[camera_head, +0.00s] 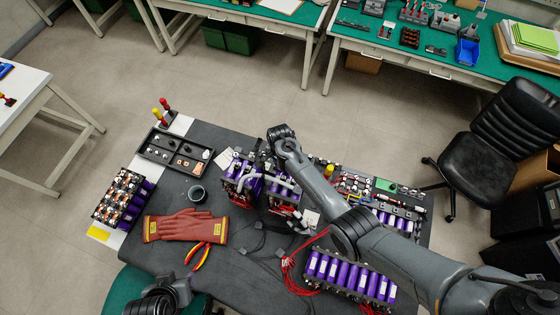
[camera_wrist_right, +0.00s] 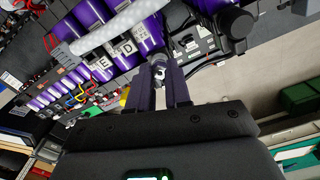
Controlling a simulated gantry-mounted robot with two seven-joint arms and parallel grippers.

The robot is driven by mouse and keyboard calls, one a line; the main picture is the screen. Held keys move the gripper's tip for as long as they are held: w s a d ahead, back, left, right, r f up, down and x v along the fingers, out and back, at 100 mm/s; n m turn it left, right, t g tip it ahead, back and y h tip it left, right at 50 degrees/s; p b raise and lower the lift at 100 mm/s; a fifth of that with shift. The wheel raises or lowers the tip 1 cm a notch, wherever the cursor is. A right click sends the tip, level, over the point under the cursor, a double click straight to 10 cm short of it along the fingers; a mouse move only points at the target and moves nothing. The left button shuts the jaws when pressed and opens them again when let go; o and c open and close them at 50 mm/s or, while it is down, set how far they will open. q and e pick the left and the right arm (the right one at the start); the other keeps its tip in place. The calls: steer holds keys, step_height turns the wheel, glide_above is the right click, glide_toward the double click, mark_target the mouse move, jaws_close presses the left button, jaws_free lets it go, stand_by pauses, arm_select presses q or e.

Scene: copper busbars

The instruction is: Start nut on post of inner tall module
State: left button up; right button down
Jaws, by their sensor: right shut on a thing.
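My right gripper (camera_wrist_right: 162,88) is shut on a small metal nut (camera_wrist_right: 159,72) at its fingertips in the right wrist view. Beyond it stand tall modules of purple cells (camera_wrist_right: 122,45) with letter labels. A dark round part and a black part lie behind the nut; I cannot tell whether the nut touches a post. In the head view, two tall purple modules (camera_head: 240,182) stand mid-table, with my right wrist bent over them, hiding the fingers and nut.
A black parts tray (camera_head: 150,151), a purple module with copper busbars (camera_head: 117,197), red gloves (camera_head: 186,226) and orange-handled pliers (camera_head: 198,254) lie left. Another purple module (camera_head: 350,278) with red wires is at the front right. Loose dark cables (camera_head: 258,240) lie on the mat.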

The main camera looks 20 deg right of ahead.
steer(key=m, duration=0.4)
steer(key=shift+f+m, duration=0.15)
steer(key=shift+m, duration=0.25)
steer(key=c, duration=1)
jaws_free()
steer(key=shift+r, duration=3.05)
steer(key=shift+s, duration=0.1)
